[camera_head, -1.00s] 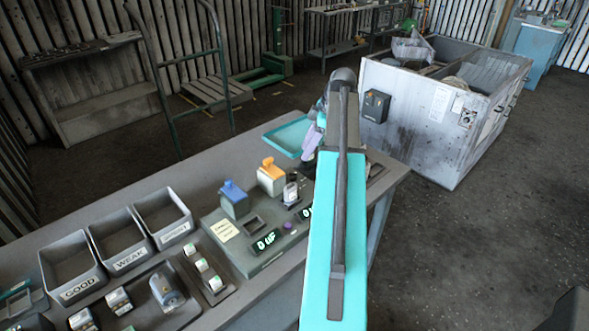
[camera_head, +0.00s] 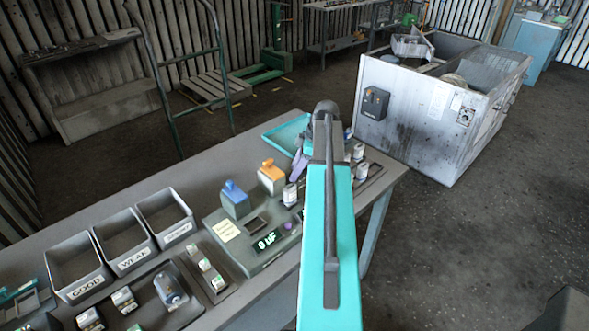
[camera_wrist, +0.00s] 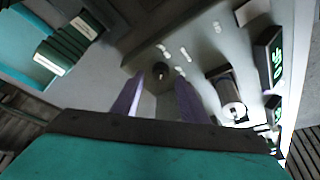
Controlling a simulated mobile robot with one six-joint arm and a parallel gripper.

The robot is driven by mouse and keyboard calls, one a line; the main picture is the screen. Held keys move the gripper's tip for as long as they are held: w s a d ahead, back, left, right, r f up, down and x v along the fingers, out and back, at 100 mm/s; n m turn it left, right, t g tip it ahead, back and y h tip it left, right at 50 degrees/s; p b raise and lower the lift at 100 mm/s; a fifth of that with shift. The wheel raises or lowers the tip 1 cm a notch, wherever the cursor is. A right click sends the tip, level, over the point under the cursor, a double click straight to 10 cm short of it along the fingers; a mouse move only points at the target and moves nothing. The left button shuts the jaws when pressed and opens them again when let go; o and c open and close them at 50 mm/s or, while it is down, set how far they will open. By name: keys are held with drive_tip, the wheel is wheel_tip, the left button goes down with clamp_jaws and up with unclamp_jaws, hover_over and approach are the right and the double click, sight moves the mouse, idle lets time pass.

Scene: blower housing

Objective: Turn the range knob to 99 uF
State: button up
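The tester box with a lit "0 UF" display (camera_head: 269,241) stands on the bench in the head view. The display also shows at the right of the wrist view (camera_wrist: 276,64). A dark round knob (camera_wrist: 160,69) with pale marks beside it shows in the wrist view, a little beyond and between my fingertips. The marks are too blurred to read. My gripper (camera_wrist: 159,80) has its two purple fingers apart, with nothing held. Whether they touch the knob I cannot tell. In the head view my arm hides the knob and part of the tester; one purple finger (camera_head: 299,163) shows.
A blue-topped block (camera_head: 235,199) and an orange-topped block (camera_head: 271,177) stand at the tester's back. A silver cylinder (camera_wrist: 231,95) is right of the knob in the wrist view. Labelled bins (camera_head: 127,257) stand left. A teal tray (camera_head: 286,134) lies behind.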

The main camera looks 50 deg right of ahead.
drive_tip(key=shift+w+a+f, duration=0.1)
drive_tip(key=shift+f, duration=0.25)
clamp_jaws()
